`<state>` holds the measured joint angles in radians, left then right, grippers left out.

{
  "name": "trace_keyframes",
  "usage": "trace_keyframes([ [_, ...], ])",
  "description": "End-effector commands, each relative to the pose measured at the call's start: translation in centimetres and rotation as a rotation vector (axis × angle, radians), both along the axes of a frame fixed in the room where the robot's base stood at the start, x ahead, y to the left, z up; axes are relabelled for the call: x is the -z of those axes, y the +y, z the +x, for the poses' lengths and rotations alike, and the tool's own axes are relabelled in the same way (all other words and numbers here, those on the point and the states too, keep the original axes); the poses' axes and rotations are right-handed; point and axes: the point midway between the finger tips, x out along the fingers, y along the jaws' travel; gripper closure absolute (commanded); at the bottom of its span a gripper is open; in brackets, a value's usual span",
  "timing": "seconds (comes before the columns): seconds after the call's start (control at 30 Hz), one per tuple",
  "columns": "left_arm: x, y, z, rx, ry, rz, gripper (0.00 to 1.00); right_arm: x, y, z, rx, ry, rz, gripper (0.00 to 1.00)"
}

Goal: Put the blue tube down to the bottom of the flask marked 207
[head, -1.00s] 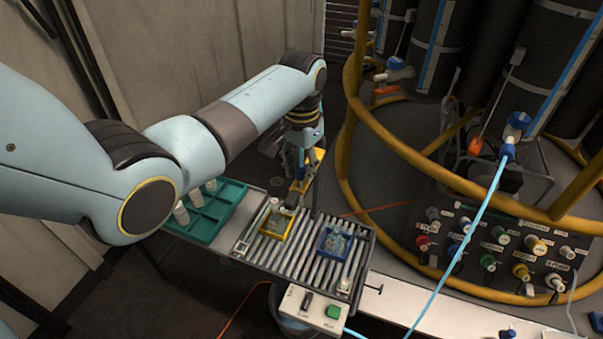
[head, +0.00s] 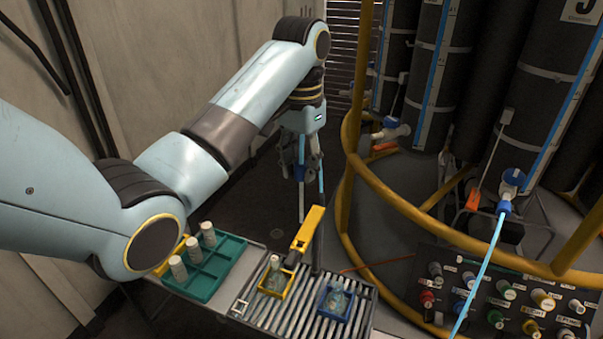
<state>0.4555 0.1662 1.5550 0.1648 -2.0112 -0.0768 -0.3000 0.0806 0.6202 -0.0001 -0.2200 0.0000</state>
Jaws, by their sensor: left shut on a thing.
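My left gripper (head: 303,160) is in the air above and behind the roller tray, shut on a thin light-blue tube (head: 321,181) that hangs down. A second thin, paler length hangs beside it; I cannot tell whether it is part of the tube. One clear flask (head: 275,277) stands in a yellow holder (head: 267,291) on the rollers. Another clear flask (head: 338,300) stands in a blue holder (head: 324,311) to its right. The tube's lower end is above and apart from both flasks. No number is readable on either flask. My right gripper is not in view.
A yellow bracket (head: 307,229) stands at the back edge of the rollers (head: 290,315), close under the gripper. A green rack (head: 222,268) with white vials (head: 207,234) is at the left. A yellow rail (head: 346,200) and a knob panel (head: 500,300) are at the right.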

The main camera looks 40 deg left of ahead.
Motion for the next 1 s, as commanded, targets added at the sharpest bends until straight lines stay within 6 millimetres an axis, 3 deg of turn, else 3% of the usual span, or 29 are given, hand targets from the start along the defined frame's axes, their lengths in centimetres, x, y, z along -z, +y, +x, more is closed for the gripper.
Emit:
trace_keyframes([
  [0.27, 0.1, 0.0, 0.0, 0.000, 0.000, 0.000, 0.95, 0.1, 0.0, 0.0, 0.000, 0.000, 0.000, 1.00],
  [0.37, 1.3, -0.4, 0.5, -0.005, 0.000, -0.004, 0.95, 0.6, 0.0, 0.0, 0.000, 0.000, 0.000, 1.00],
  [0.47, 4.3, -1.3, 1.8, -0.015, 0.003, -0.011, 0.95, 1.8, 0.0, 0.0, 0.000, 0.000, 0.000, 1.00],
  [0.7, 13.5, -5.0, 4.8, -0.022, 0.005, -0.011, 0.95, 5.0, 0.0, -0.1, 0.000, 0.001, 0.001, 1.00],
  [0.8, 16.4, -6.5, 5.5, -0.013, 0.003, -0.006, 0.95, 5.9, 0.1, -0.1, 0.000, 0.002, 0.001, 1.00],
  [1.0, 18.8, -7.8, 5.9, 0.000, -0.001, 0.001, 0.95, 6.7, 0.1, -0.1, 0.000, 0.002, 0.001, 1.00],
])
